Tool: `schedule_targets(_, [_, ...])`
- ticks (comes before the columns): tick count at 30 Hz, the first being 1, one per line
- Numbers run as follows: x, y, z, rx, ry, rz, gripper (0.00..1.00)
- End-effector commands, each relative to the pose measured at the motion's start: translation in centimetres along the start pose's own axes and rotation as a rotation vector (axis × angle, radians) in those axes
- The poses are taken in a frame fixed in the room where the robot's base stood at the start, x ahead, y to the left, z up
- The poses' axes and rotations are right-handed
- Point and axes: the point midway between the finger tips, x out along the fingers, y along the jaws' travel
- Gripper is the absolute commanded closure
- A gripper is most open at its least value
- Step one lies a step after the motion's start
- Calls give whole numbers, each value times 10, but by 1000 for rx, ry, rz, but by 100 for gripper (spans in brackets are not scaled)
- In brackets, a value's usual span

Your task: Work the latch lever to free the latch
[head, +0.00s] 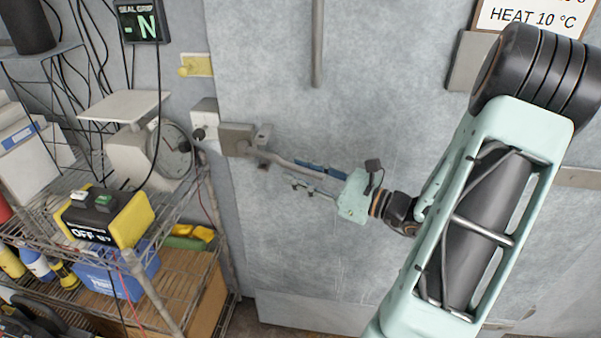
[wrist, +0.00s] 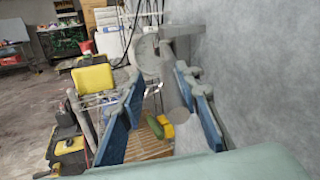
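The latch lever (head: 283,161) is a grey bar that runs from the latch body (head: 237,139) along the pale grey freezer door, sloping slightly down to the right. My gripper (head: 297,174) is open at the lever's free end. In the wrist view the lever's rounded end (wrist: 175,92) points toward me between the two blue-padded fingers of my gripper (wrist: 158,82). It lies nearer the right finger. A gap shows on the left side; whether the right pad touches it I cannot tell.
A wire shelf (head: 165,215) with a dial scale (head: 170,150) and a yellow-black box (head: 108,215) stands left of the door. A vertical bar (head: 317,45) is on the door above. A yellow knob plate (head: 196,66) is above the latch. The door surface below the lever is clear.

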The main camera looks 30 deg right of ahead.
Motion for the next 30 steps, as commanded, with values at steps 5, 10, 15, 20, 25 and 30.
schedule_targets(5, [0, 0, 0, 0, 1, -1, 70])
schedule_targets(10, [-10, -1, -1, 0, 2, -3, 70])
schedule_targets(15, [-41, -2, -1, 0, 4, -6, 70])
schedule_targets(20, [-76, -2, -1, -1, 4, -5, 70])
schedule_targets(25, [-104, -1, 0, 0, 1, -3, 70])
schedule_targets(30, [-118, -1, 0, 0, 0, -2, 70])
